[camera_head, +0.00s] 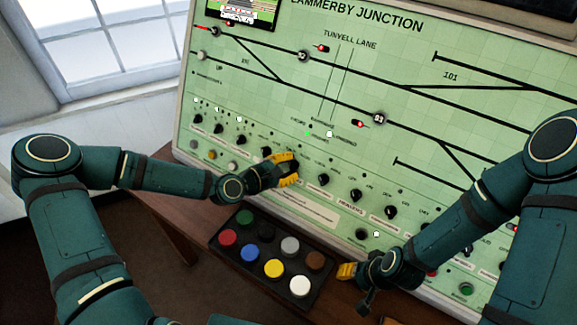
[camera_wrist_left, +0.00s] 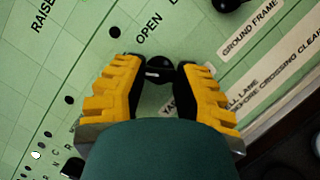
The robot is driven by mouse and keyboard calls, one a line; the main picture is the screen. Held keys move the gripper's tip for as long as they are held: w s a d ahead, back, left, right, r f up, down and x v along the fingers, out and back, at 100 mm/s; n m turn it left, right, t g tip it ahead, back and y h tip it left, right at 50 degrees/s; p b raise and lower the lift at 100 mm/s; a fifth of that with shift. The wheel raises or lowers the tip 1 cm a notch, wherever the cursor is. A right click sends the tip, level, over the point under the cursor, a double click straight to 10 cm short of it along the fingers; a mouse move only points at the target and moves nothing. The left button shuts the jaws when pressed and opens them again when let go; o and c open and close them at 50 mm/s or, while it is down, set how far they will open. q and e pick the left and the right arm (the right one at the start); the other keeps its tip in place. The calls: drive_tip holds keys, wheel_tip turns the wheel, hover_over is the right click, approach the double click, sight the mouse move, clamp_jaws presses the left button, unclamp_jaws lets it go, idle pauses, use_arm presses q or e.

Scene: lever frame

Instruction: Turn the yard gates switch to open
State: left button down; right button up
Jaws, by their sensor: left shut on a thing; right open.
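The black rotary knob (camera_wrist_left: 160,70) sits between the yellow fingertips of my left gripper (camera_wrist_left: 160,82) in the left wrist view. The fingers are shut on it from both sides. A label beginning "YA" beside it is mostly hidden by the gripper, and the word OPEN is printed on the panel near the knob. I cannot tell which way the knob points. In the head view my left gripper (camera_head: 287,170) is against the green panel's lower knob row and hides the knob. My right gripper (camera_head: 347,271) is open and empty, low in front of the panel.
The green signal panel (camera_head: 270,90) carries track lines and several black knobs, including one (camera_head: 323,180) right of my left gripper. A black tray (camera_head: 262,282) with several coloured round caps lies on the brown desk below. A window (camera_head: 100,40) is at the upper left.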

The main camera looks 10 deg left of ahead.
use_arm(q)
drive_tip(key=m+g, duration=0.1)
drive_tip(key=m, duration=0.2)
drive_tip(key=shift+w+r+m+p, duration=0.1)
drive_tip(key=shift+r+m+p, duration=0.05)
drive_tip(key=shift+m+p, duration=0.2)
drive_tip(key=m, duration=0.2)
drive_tip(key=m+g, duration=0.1)
drive_tip(key=shift+m+g+y, duration=0.3)
drive_tip(key=shift+m, duration=0.05)
drive_tip(key=m, duration=0.3)
drive_tip(key=shift+g+y, duration=0.4)
drive_tip(key=shift+d+m+y+b, duration=0.1)
drive_tip(key=shift+m+y+b, duration=0.35)
drive_tip(key=shift+m, duration=0.95)
drive_tip(key=c, duration=0.7)
unclamp_jaws()
drive_tip(key=shift+w, duration=0.1)
drive_tip(key=shift+o, duration=0.2)
drive_tip(key=shift+r, duration=0.1)
